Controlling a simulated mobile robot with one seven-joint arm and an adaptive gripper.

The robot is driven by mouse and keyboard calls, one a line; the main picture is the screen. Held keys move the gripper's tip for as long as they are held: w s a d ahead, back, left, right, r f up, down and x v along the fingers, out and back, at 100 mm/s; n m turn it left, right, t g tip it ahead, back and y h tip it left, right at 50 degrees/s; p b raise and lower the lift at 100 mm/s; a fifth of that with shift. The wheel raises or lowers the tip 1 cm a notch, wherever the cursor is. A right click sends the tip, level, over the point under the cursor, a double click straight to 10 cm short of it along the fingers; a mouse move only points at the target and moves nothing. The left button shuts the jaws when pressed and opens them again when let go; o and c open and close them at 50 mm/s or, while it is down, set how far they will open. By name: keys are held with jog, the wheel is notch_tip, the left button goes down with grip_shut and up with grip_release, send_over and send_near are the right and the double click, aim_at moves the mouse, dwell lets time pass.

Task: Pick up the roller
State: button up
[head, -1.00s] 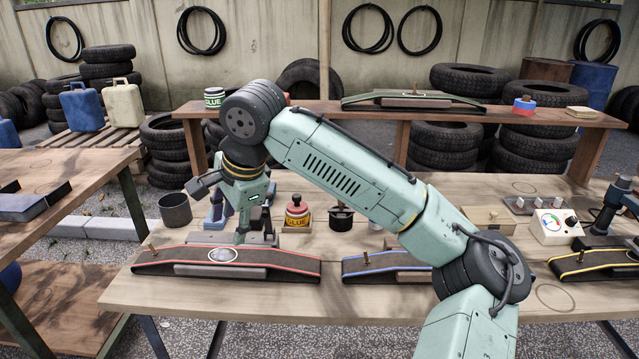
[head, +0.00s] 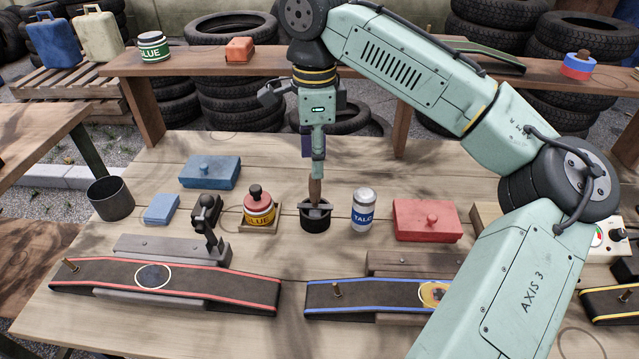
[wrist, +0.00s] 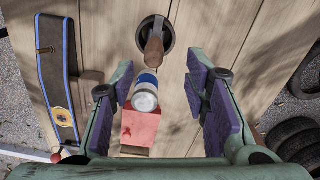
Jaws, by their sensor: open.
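A tool with a wooden handle (head: 315,190) stands upright in a black round cup (head: 315,220) at the middle of the bench. Its lower end is hidden in the cup, so I cannot confirm from its head that it is the roller. In the wrist view the handle (wrist: 154,47) leans out of the cup (wrist: 166,35). My gripper (head: 318,158) points down just above the handle in the head view. In the wrist view my gripper (wrist: 160,80) is open, its purple-padded fingers apart with nothing held.
A talc can (head: 363,210) and red lidded box (head: 426,220) stand right of the cup. A glue pot (head: 259,208) and black tool on a stand (head: 206,215) are left. Belt strips edged red (head: 220,292) and blue (head: 330,292) lie in front. The shelf (head: 400,75) runs behind.

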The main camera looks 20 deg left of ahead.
aim_at(315, 194)
jog(key=f, duration=0.3)
jog(key=f+p, duration=0.1)
jog(key=f, duration=0.5)
jog(key=shift+s+p, duration=0.4)
jog(key=shift+c, duration=0.2)
grip_shut()
